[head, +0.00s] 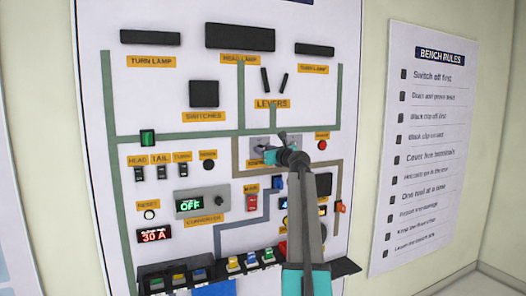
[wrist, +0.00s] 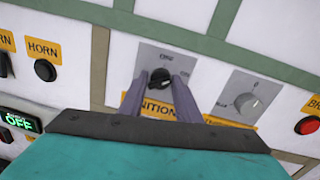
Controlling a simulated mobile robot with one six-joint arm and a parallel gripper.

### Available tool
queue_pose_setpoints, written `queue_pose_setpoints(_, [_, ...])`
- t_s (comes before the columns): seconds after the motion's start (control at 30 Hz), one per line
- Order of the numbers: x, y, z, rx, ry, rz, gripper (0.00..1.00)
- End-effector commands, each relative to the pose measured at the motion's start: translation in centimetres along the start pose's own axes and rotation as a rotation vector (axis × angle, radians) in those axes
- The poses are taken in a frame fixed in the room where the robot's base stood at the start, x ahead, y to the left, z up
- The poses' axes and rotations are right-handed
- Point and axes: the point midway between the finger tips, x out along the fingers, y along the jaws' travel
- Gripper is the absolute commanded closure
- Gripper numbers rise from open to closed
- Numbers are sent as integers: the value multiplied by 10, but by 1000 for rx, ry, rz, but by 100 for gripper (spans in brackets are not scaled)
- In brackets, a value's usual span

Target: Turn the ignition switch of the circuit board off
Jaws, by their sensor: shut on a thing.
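The ignition switch (wrist: 159,79) is a black knob on a grey plate above a yellow label partly hidden by my fingers, in the wrist view. My gripper (wrist: 162,84) has its two grey fingers on either side of the knob and is shut on it. In the head view my gripper (head: 282,140) reaches the board (head: 180,100) at the grey plates right of centre and hides most of the knob. I cannot read the switch position clearly.
A second knob (wrist: 251,102) on a grey plate is just right of my fingers, with a red button (wrist: 306,126) beyond it. A black horn button (wrist: 45,70) is at left. A display (head: 190,204) reads OFF. Plugs sit on a black shelf (head: 215,275) below.

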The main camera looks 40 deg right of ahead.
Motion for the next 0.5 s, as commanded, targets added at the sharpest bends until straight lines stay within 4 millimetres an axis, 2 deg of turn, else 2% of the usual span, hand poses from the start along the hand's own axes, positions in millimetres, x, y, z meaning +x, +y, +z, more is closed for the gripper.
queue_pose_setpoints(0.27, [1,-1,3,-141,8,-1,92])
queue_pose_setpoints(0.5, [1,-1,4,-341,24,-2,92])
